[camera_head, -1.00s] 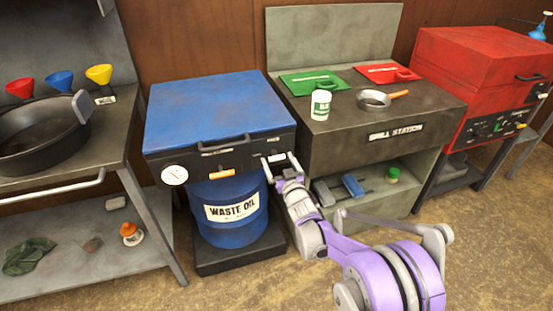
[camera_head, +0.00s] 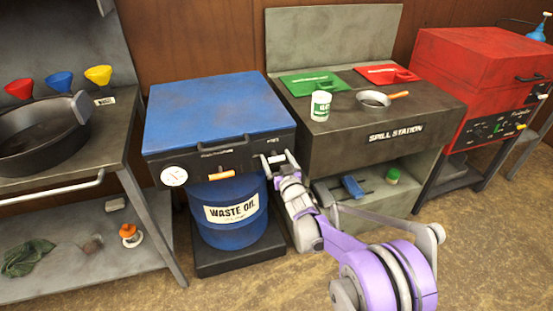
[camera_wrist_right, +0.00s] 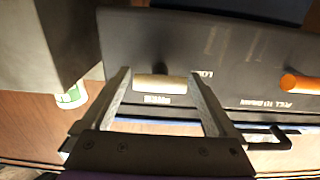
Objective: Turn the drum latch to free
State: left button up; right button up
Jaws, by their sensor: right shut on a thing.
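The drum latch is a short pale bar (camera_wrist_right: 160,84) on the dark front panel (camera_head: 205,165) of the blue-topped waste oil unit. In the right wrist view the bar lies level between the fingers. My right gripper (camera_head: 273,158) is at the panel's right end, shut on this bar by its two ends. A small label sits just below the bar and another to its right; both are upside down and hard to read. In the head view the fingers partly hide the bar. My left gripper is not in view.
An orange handle (camera_head: 221,175) and a round gauge (camera_head: 174,175) are left of the latch. A black lid handle (camera_head: 224,144) is above. The blue drum (camera_head: 232,212) stands under the panel. The spill station (camera_head: 400,135) is close on the right.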

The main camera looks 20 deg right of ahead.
jog(key=m, duration=0.4)
jog(key=shift+m, duration=0.4)
jog(key=m, duration=0.4)
jog(key=shift+d+f+m+b, duration=0.1)
jog(key=shift+m+b, duration=0.2)
jog(key=shift+b, duration=0.1)
jog(key=m, duration=0.4)
jog(key=shift+m, duration=0.3)
jog(key=shift+m+b, duration=0.3)
jog(key=shift+m, duration=1.7)
jog(key=o, duration=1)
jog(key=shift+s, duration=0.1)
